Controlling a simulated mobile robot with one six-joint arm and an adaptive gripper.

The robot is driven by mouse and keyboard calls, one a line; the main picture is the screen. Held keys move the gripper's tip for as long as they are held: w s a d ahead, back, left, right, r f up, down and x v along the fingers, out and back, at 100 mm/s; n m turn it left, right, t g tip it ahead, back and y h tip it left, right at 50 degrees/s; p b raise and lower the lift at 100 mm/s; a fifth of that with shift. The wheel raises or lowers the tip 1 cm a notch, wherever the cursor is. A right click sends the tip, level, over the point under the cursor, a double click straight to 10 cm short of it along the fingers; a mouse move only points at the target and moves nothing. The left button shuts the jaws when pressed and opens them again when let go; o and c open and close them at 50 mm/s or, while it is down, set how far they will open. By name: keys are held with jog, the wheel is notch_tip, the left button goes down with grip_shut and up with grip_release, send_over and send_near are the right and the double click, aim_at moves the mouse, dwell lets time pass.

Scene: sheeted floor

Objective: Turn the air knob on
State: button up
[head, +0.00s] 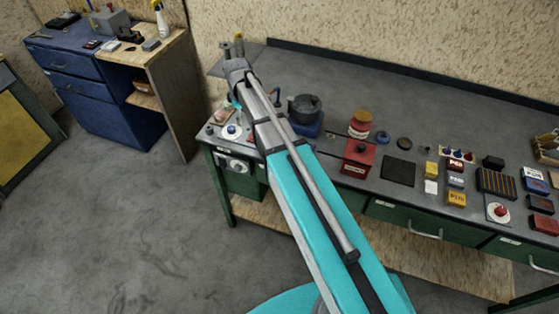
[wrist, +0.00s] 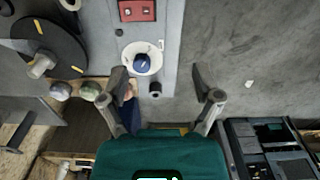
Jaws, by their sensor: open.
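A blue knob on a round white dial (wrist: 142,62) sits on the grey bench panel in the wrist view. It also shows in the head view as a blue knob (head: 231,131) near the left end of the bench. I cannot read a label that marks it as the air knob. My gripper (wrist: 160,88) is open and empty in the wrist view, its fingers spread either side of the bench edge, with the blue knob above the gap in the picture. A small black knob (wrist: 155,88) shows between the fingers.
A dial (head: 236,166) is on the bench front. A dark round pot (head: 305,108) and red box (head: 358,157) stand to the right. Open floor (head: 120,230) lies left of the bench.

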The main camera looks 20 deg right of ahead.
jog(key=s+d+f+m+b, duration=0.2)
jog(key=s+d+m, duration=0.2)
jog(key=s, duration=0.5)
jog(key=s+d+f+m+b, duration=0.2)
jog(key=s+d+m, duration=0.2)
jog(key=s, duration=0.6)
jog(key=shift+m, duration=1.2)
jog(key=shift+s+d+m, duration=0.15)
jog(key=shift+s+m, duration=0.1)
jog(key=shift+s, duration=0.3)
jog(key=shift+s+d+m, duration=0.15)
jog(key=shift+s+m, duration=0.1)
jog(key=shift+s, duration=0.25)
